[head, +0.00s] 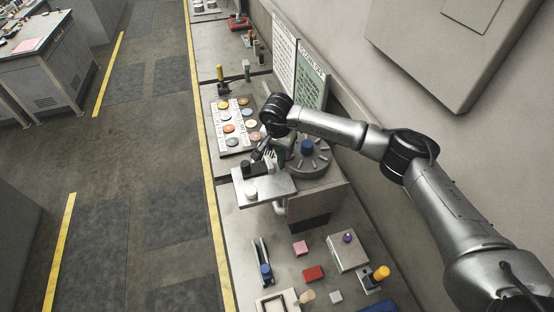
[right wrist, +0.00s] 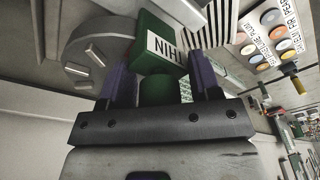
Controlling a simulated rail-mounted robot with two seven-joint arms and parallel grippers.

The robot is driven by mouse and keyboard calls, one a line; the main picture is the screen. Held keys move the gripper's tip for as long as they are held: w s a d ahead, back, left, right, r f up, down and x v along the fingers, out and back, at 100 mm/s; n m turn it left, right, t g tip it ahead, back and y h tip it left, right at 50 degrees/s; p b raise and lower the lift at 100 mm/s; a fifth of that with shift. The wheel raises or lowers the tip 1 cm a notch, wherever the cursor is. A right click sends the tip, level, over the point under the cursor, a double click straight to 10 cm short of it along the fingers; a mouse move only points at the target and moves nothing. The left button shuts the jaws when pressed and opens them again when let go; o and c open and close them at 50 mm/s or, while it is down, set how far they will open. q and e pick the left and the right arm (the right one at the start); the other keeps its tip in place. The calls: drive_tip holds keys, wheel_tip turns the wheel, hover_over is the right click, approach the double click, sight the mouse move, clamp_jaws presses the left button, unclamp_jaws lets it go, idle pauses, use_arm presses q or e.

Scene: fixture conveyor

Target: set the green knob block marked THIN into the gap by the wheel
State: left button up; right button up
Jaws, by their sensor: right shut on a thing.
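The green knob block marked THIN (right wrist: 150,32) shows in the right wrist view, with its label upside down. Its round green knob sits between the two fingers of my right gripper (right wrist: 163,80), which is shut on it. In the head view my right gripper (head: 268,152) is beside the grey wheel (head: 318,165) with the blue hub, and mostly hides the block. The wheel (right wrist: 90,50), with raised pegs, also shows left of the block in the wrist view. I cannot make out the gap clearly. My left gripper is not in view.
A light plate (head: 276,190) with a white knob stands in front of the wheel. A board of coloured discs (head: 222,132) lies at left. A red block (head: 313,273), a pink block (head: 300,248) and other small parts lie nearer. Upright sign panels (head: 312,75) stand behind.

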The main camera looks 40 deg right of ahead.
sight(277, 153)
drive_tip(key=o, duration=0.8)
drive_tip(key=shift+f, duration=0.15)
drive_tip(key=o, duration=0.5)
drive_tip(key=r+b, duration=0.1)
drive_tip(key=r, duration=0.3)
drive_tip(key=a+r+b, duration=0.1)
drive_tip(key=r, duration=0.7)
drive_tip(key=shift+s+a+r+b, duration=0.15)
drive_tip(key=shift+s+a+b, duration=0.2)
drive_tip(key=shift+s+b, duration=0.05)
drive_tip(key=shift+a+r, duration=0.1)
drive_tip(key=shift+r, duration=0.6)
